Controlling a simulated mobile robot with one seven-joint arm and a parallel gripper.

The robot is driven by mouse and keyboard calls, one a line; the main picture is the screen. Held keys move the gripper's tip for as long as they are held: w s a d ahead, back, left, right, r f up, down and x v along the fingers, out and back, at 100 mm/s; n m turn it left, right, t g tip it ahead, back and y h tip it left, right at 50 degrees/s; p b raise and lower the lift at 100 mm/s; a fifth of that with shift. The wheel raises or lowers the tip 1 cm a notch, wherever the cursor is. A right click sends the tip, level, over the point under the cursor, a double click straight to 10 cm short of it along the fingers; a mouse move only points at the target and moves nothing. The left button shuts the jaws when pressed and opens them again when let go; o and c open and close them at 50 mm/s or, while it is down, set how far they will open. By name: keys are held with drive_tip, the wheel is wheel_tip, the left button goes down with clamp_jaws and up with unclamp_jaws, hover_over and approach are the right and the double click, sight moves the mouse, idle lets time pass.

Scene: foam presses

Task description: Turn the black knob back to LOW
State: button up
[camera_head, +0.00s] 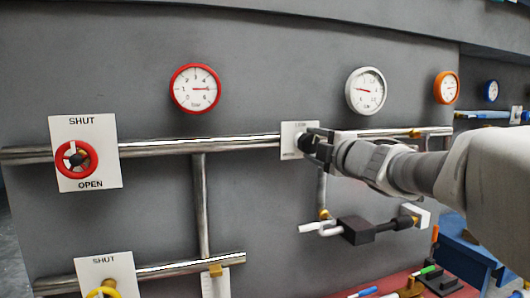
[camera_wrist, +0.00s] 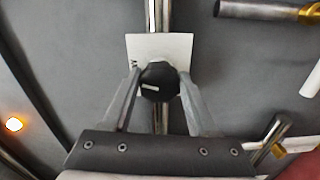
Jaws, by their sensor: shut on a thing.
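The black knob (camera_wrist: 158,82) sits in front of a white plate (camera_wrist: 181,47) on the horizontal pipe. In the wrist view a light mark shows on the knob's face, and the knob is between the fingertips of my gripper (camera_wrist: 158,84), which is shut on it. In the head view my gripper (camera_head: 311,146) reaches in from the right and covers most of the knob and the right part of the plate (camera_head: 290,141). The plate's lettering is too small and too covered to read, so I cannot tell the knob's setting.
A red wheel (camera_head: 76,159) on a SHUT/OPEN plate is at the left, with a yellow wheel (camera_head: 103,292) below. A red gauge (camera_head: 195,88) and a white gauge (camera_head: 366,91) hang above. A dark block with a white handle (camera_head: 357,230) is below my arm.

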drive_tip(key=shift+n+b, duration=0.7)
drive_tip(key=shift+n, duration=0.9)
drive_tip(key=o, duration=1.4)
drive_tip(key=shift+p+v, duration=1.35)
drive_tip(key=shift+v, duration=7.4)
drive_tip(key=shift+r, duration=0.1)
